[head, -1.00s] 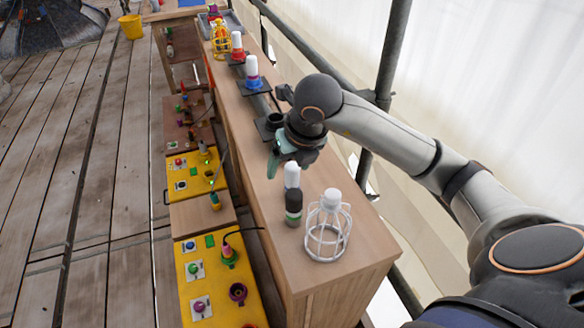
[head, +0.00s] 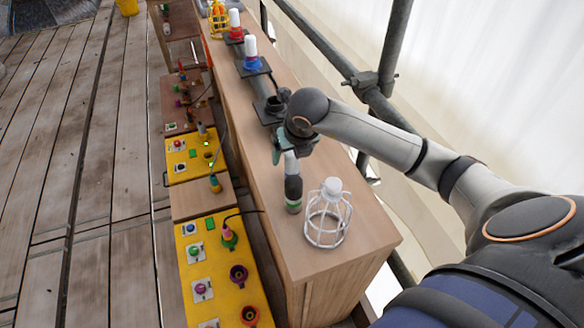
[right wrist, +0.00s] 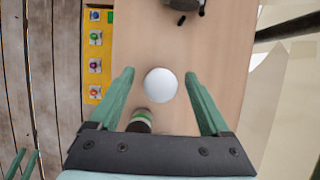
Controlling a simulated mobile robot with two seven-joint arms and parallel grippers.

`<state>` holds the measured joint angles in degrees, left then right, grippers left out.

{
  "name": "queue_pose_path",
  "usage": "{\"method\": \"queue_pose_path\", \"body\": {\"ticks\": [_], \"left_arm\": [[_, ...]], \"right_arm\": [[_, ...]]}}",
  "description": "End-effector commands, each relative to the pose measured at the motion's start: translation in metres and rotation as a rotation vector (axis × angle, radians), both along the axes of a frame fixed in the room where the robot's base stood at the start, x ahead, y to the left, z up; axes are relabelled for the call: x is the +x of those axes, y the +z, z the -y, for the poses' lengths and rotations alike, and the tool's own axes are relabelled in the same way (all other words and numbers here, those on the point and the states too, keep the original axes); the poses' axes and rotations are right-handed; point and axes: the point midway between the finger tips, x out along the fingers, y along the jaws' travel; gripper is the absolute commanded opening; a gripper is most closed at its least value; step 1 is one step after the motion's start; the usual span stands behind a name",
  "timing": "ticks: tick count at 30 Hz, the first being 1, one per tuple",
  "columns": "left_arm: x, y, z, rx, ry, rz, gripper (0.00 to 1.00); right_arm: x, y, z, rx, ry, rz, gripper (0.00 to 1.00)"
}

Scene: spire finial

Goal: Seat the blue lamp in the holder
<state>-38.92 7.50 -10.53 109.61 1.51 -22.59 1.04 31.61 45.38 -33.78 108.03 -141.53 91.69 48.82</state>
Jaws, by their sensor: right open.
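A lamp with a white dome and blue base (head: 250,62) stands on a black bracket (head: 258,72) farther along the bench. A black holder with a round cup (head: 270,112) is nearer, just beyond my right gripper. My right gripper (head: 284,155) is open, pointing down over a white dome (head: 291,165). In the right wrist view this dome (right wrist: 160,85) lies between the teal fingers, with a gap on each side. Its lower part and base colour are hidden. A black cylinder with a green band (head: 293,190) stands close in front of it.
A white caged lamp (head: 328,215) stands on the bench's near end, right of the black cylinder. A red-based lamp (head: 235,28) and a yellow cage (head: 218,18) are farther back. Yellow control panels (head: 215,265) lie left of the bench; scaffold pipes (head: 385,75) run along its right.

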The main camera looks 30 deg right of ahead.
Motion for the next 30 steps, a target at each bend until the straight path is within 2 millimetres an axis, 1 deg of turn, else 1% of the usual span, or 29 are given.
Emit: {"method": "queue_pose_path", "body": {"ticks": [1,3,6,14,17,30], "left_arm": [[0.0,0.004,0.0,0.001,-0.001,0.0,0.5],[0.0,0.004,0.0,0.001,-0.001,0.0,0.5],[0.0,0.004,0.0,0.0,-0.001,0.0,0.5],[0.0,0.004,0.0,0.0,-0.001,0.0,0.5],[0.0,0.004,0.0,0.0,-0.001,0.0,0.5],[0.0,0.004,0.0,0.0,-0.001,0.001,0.5]], "right_arm": [[0.001,-0.007,0.001,0.0,-0.002,-0.005,0.81],[0.005,-0.017,0.002,0.001,-0.001,-0.004,0.81],[0.009,-0.026,0.003,0.001,-0.001,-0.001,0.81],[0.01,-0.029,0.003,-0.001,0.001,0.001,0.81],[0.01,-0.029,0.003,-0.001,0.001,0.001,0.72],[0.01,-0.029,0.003,-0.001,0.001,0.001,0.22]]}}
